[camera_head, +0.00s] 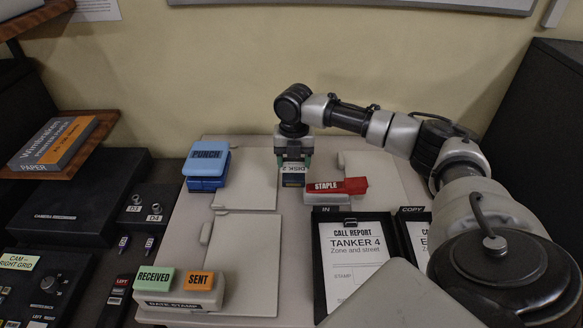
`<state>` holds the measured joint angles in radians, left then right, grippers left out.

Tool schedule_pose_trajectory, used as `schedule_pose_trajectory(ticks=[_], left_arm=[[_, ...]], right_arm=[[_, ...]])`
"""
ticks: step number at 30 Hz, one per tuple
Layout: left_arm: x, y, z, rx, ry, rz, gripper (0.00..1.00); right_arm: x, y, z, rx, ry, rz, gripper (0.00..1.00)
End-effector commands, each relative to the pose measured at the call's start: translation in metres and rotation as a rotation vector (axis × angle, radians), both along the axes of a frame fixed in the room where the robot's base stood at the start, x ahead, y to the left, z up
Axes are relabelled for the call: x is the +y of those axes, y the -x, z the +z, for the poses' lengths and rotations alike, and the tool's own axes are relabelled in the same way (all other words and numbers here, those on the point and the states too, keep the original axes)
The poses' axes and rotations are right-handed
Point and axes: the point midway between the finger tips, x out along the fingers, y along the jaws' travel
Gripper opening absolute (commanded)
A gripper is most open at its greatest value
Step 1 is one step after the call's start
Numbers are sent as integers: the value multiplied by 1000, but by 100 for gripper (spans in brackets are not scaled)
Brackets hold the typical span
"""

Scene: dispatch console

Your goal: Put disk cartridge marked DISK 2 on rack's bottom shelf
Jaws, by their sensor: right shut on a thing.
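My right gripper (293,160) is shut on a small dark cartridge (292,180) with a pale label that reads DISK 2, seen upside down. The gripper points down and holds the cartridge upright at the back middle of the pale console top. Whether the cartridge touches the surface cannot be told. At the left are two wooden shelves, an upper one (38,17) cut by the picture's edge and a lower one (100,124) that carries a paper box; they look like the rack. My left gripper is not in view.
A blue punch (207,167) stands left of the cartridge and a red stapler (336,188) right of it. The paper box (50,143) covers much of the lower shelf. A date stamp (180,297) and a call report clipboard (352,255) lie nearer. Flat panels (242,258) between are bare.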

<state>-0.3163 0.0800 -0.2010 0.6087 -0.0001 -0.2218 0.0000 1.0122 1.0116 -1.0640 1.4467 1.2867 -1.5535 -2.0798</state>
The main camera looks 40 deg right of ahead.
Motion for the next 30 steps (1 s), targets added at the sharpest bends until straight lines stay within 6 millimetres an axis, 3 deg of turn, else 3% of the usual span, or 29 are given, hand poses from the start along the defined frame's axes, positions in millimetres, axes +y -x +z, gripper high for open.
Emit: schedule_pose_trajectory(ticks=[6, 13, 25, 26, 30], left_arm=[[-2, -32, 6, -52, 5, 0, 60], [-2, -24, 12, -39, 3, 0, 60], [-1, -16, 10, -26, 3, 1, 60], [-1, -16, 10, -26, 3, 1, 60], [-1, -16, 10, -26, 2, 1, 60]], right_arm=[[7, -7, -13, 2, 1, -2, 32], [7, -7, -43, 1, 1, -2, 32], [7, -7, -50, 1, 1, -1, 32], [7, -7, -49, 1, 1, -1, 64], [7, -7, -49, 1, 1, -1, 84]])
